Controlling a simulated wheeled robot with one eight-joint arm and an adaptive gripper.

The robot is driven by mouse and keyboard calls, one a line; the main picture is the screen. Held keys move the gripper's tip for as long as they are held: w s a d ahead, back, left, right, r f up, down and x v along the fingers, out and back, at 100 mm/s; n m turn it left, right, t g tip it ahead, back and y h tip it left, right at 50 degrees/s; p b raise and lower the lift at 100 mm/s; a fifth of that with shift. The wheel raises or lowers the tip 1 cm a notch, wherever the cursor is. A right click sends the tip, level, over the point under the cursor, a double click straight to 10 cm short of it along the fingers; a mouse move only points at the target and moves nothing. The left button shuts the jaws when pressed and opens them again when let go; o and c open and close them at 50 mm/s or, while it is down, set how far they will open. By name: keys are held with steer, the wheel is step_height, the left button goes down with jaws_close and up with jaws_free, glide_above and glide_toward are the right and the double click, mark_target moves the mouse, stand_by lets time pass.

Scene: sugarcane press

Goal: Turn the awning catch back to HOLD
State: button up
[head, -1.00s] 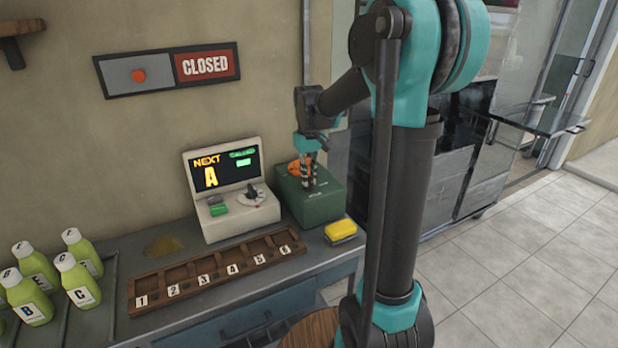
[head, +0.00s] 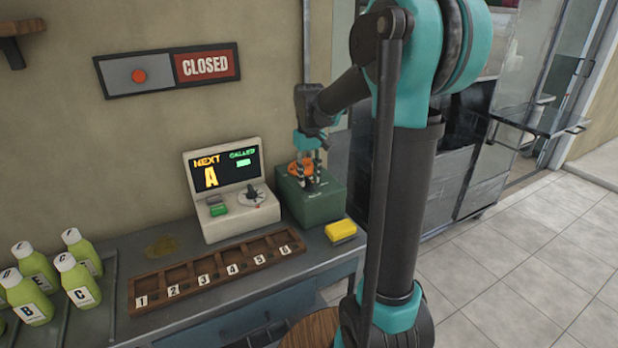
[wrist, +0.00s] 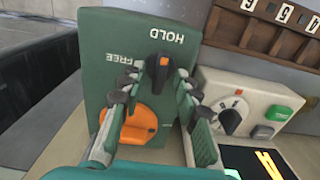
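The awning catch box (head: 322,203) is green and stands at the right end of the counter. The wrist view shows its top (wrist: 105,30) upside down, with the words HOLD (wrist: 166,33) and FREE (wrist: 122,58). A black knob (wrist: 157,77) with an orange mark stands upright in that picture, its upper end towards HOLD and FREE off to its left. A round orange part (wrist: 140,118) lies below it, partly hidden. My gripper (head: 309,178) is over the box. In the wrist view its fingers (wrist: 158,82) are apart, either side of the knob, with gaps visible.
A console with a screen (head: 226,190) and dial stands just left of the box. A numbered wooden rack (head: 215,272) lies in front, a yellow sponge (head: 341,230) near the counter edge. Several green bottles (head: 78,280) stand at the left. A CLOSED sign (head: 168,68) hangs above.

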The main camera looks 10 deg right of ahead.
mark_target(309, 179)
step_height(309, 179, up, 12)
steer(key=shift+f, duration=0.25)
stand_by(0.3)
